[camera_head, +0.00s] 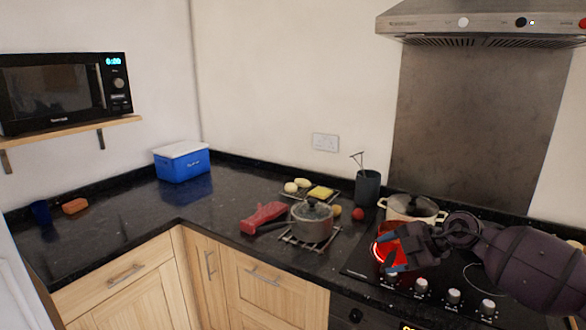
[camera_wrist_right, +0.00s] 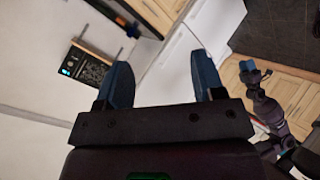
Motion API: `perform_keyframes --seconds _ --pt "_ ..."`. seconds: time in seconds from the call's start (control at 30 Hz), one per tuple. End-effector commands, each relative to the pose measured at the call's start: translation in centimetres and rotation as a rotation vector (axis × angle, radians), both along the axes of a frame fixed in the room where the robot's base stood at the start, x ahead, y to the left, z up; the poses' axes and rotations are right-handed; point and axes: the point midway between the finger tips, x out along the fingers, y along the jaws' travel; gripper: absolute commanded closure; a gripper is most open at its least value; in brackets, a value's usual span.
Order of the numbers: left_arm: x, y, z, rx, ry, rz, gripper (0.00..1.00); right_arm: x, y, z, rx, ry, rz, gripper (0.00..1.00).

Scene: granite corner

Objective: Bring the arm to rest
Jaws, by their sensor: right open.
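My right gripper (camera_head: 388,252) comes in from the right in the head view, over the hob beside a glowing red ring (camera_head: 377,252). In the right wrist view its two blue fingers (camera_wrist_right: 162,75) stand apart with nothing between them. My other arm shows small at the right of the wrist view, with blue fingertips at the left gripper (camera_wrist_right: 253,72); I cannot tell whether they are open. The left gripper does not show in the head view.
A pale pot (camera_head: 412,208) stands on the hob just behind my right gripper. A lidded saucepan (camera_head: 311,218) sits on a wire rack, near a red oven mitt (camera_head: 264,216) and a utensil holder (camera_head: 367,188). A blue cooler (camera_head: 182,162) stands left; the left counter is mostly clear.

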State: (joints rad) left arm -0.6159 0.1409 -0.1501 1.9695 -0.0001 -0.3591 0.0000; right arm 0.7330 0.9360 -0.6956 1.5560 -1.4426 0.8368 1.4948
Motion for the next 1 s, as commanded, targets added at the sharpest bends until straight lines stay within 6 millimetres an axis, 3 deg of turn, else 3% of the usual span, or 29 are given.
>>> perform_keyframes --seconds 0.03,0.2,0.33,0.47,0.57,0.77,1.0 --pt "0.0 0.0 0.0 0.000 0.000 0.000 0.57 -0.2 1.6 0.7 0.067 -0.066 0.035 0.38" --pt "0.0 0.0 -0.1 0.000 0.000 0.000 0.57 -0.8 5.1 3.2 0.288 -0.300 0.063 0.38" --pt "0.1 0.0 -0.2 0.000 -0.001 0.000 0.57 -1.5 6.4 4.1 0.439 -0.444 -0.012 0.38" --pt "0.2 0.0 -0.2 -0.001 -0.004 -0.001 0.57 -2.2 6.1 3.7 0.559 -0.535 -0.174 0.38" --pt "0.3 0.0 -0.2 -0.001 -0.006 -0.001 0.57 -3.0 5.0 1.9 0.618 -0.549 -0.348 0.38" --pt "0.4 -0.1 -0.3 0.000 -0.009 -0.002 0.57 -5.7 2.0 -4.0 0.651 -0.437 -0.677 0.38" --pt "0.5 -0.1 -0.5 0.000 -0.011 -0.002 0.57 -11.7 -1.0 -12.6 0.671 -0.168 -0.989 0.38"
